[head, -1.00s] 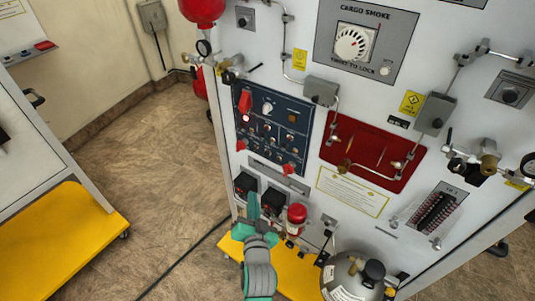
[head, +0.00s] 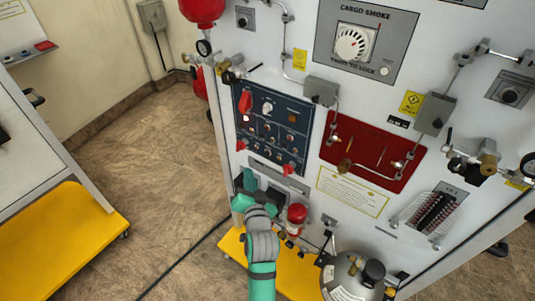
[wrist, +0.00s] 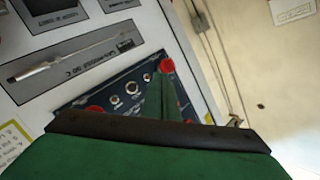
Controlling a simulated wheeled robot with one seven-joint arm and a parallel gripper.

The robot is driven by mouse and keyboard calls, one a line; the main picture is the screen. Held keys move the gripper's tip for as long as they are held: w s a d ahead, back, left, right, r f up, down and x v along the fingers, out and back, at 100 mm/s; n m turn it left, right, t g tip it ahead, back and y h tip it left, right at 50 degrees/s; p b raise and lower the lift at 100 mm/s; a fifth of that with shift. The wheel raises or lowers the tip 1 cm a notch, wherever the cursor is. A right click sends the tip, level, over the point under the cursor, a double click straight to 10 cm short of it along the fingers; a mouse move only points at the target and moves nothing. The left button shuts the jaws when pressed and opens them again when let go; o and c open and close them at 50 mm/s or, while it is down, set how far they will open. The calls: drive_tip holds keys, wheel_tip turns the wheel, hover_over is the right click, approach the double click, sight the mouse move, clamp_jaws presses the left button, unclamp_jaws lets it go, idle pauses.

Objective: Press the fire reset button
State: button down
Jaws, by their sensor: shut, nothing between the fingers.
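The dark blue control panel (head: 285,147) sits on the white trainer front, with knobs, small buttons, a lit red light and red handles. It also shows tilted in the wrist view (wrist: 75,103). No label that I can read picks out the fire reset button. My gripper (head: 247,176) is shut and empty, just below the panel's lower left corner. In the wrist view my gripper (wrist: 156,82) covers part of the panel, its tip beside a red knob (wrist: 167,66). That knob seems to be the lower left one in the head view (head: 240,145). I cannot tell whether they touch.
A small red bottle (head: 297,214) stands right of my arm. A large grey cylinder (head: 345,275) is at lower right. The yellow base (head: 232,247) lies below. A yellow-shelved cart (head: 70,230) stands at left, with open floor between.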

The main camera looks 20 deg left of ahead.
drive_tip(key=w+d, duration=0.2)
drive_tip(key=w, duration=0.4)
drive_tip(key=shift+w+d, duration=0.25)
drive_tip(key=shift+w, duration=0.05)
drive_tip(key=shift+w, duration=0.15)
idle(1.8)
drive_tip(key=shift+w+d, duration=0.15)
drive_tip(key=shift+w, duration=0.15)
drive_tip(key=shift+w+d, duration=0.15)
drive_tip(key=shift+w, duration=0.2)
idle(0.9)
drive_tip(key=shift+s, duration=0.1)
drive_tip(key=shift+s+a, duration=0.3)
drive_tip(key=shift+s, duration=0.35)
drive_tip(key=shift+s, duration=0.1)
drive_tip(key=shift+s+a, duration=0.3)
drive_tip(key=shift+s, duration=0.45)
drive_tip(key=shift+s+a, duration=0.25)
drive_tip(key=shift+s, duration=0.5)
drive_tip(key=shift+s+a, duration=0.3)
drive_tip(key=shift+s, duration=0.45)
